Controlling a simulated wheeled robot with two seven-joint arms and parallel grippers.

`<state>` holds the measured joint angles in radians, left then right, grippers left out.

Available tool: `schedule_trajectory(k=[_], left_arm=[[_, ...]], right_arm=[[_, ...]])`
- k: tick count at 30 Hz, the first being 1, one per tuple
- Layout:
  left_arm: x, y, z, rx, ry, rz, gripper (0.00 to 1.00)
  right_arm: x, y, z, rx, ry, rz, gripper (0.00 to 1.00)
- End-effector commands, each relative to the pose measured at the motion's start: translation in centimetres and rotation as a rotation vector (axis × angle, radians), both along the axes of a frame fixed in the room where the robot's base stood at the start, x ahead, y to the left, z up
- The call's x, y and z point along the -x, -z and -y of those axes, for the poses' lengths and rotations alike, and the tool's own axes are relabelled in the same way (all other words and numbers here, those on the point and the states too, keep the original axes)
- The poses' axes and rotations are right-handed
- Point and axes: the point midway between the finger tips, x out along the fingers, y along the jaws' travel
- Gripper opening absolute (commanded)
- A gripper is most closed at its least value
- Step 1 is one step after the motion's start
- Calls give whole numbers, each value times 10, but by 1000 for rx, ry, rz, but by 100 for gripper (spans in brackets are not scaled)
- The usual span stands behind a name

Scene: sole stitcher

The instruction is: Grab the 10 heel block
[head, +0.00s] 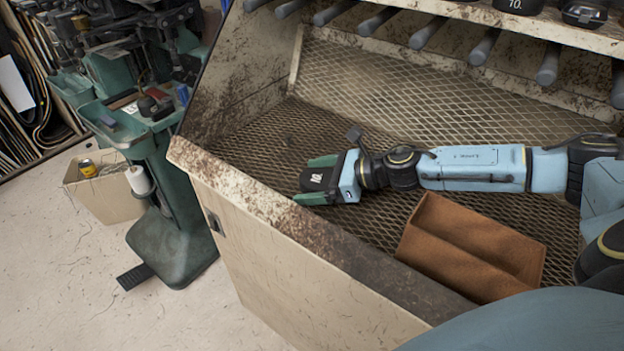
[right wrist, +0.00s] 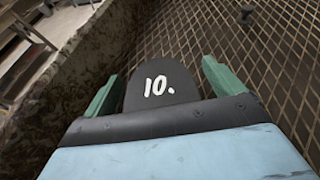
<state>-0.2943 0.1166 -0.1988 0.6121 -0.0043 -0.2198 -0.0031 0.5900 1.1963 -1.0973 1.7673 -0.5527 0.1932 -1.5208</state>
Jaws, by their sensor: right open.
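The 10 heel block (head: 315,179) is a black, round-ended piece with a white "10." on top. It lies on the mesh floor of the bench near its left front edge. My right gripper (head: 318,180) is open, with its green fingers on either side of the block. In the right wrist view the block (right wrist: 158,86) sits between the two fingers (right wrist: 157,88), with a visible gap on the right side and a narrower one on the left. Its near end is hidden by the gripper body. My left gripper is not in view.
A brown open box (head: 470,248) lies on the mesh below my right arm. The bench's raised front edge (head: 290,220) is close to the gripper. A shelf (head: 540,25) with grey rollers and black pieces is above. A green machine (head: 165,205) stands left.

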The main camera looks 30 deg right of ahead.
Motion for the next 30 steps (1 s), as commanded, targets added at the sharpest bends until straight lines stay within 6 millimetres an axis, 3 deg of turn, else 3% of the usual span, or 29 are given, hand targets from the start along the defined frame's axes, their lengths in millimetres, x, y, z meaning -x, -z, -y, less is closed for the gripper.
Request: schedule_trajectory(k=[3, 16, 30], left_arm=[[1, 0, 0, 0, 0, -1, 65], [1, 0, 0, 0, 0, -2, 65], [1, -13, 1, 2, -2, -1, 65]], right_arm=[[0, 0, 0, 0, -1, 0, 92], [-1, -1, -1, 0, -1, 1, 38], [-1, -14, -1, -1, -2, 0, 37]])
